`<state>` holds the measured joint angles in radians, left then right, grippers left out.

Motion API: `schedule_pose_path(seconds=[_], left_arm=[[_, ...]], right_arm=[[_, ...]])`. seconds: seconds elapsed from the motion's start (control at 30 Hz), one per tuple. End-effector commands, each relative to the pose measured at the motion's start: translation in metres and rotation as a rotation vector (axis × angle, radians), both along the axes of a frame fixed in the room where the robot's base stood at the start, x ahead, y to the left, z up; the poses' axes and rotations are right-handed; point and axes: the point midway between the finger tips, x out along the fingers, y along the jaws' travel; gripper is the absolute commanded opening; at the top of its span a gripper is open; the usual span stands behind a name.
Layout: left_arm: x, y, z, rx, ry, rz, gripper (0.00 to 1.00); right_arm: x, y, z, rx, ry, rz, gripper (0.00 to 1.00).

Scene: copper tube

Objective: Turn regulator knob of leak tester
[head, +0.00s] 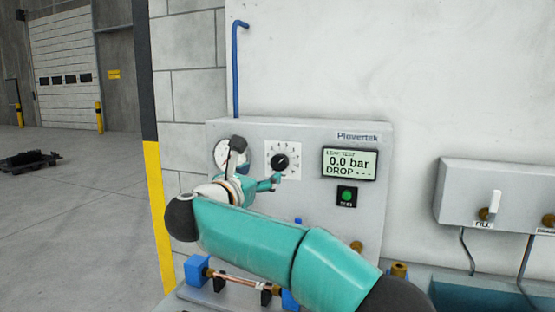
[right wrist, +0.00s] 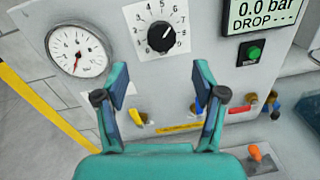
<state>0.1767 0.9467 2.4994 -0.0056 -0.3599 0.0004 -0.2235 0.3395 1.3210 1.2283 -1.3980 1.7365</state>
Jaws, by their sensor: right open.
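The leak tester (head: 225,133) is a light grey panel on the wall. Its regulator knob (head: 280,161) is round and black on a white numbered dial, and it also shows at the top of the right wrist view (right wrist: 161,37). The display (head: 349,163) reads 0.0 bar. My right gripper (head: 276,180) is just below the knob in the head view. In the right wrist view my right gripper (right wrist: 160,98) has its teal fingers spread, with nothing between them; the knob is beyond the fingertips, apart from them. My left gripper is not in view.
A round gauge (right wrist: 78,50) is left of the dial, and a green button (head: 347,196) is below the display. Small coloured valve handles, one yellow (right wrist: 140,117), line the lower panel. A copper tube (head: 240,280) lies between blue holders. A fill box (head: 470,190) is right.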

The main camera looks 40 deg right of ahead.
Motion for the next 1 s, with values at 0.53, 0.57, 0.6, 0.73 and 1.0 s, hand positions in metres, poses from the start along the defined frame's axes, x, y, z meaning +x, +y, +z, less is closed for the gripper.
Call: schedule_pose_path(seconds=[0.53, 0.57, 0.6, 0.73, 1.0], left_arm=[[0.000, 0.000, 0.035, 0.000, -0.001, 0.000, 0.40], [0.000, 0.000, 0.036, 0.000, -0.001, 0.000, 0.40], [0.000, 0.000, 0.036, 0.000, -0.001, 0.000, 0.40], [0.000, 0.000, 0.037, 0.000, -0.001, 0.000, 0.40], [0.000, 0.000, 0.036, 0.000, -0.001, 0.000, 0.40]], right_arm=[[0.039, -0.090, 0.001, 0.000, 0.001, -0.002, 0.70], [0.040, -0.092, 0.001, 0.000, 0.001, -0.002, 0.70], [0.041, -0.094, 0.001, 0.000, 0.001, -0.002, 0.70], [0.042, -0.097, 0.000, 0.000, 0.001, 0.000, 0.70], [0.042, -0.097, 0.000, 0.000, 0.001, 0.000, 0.61]])
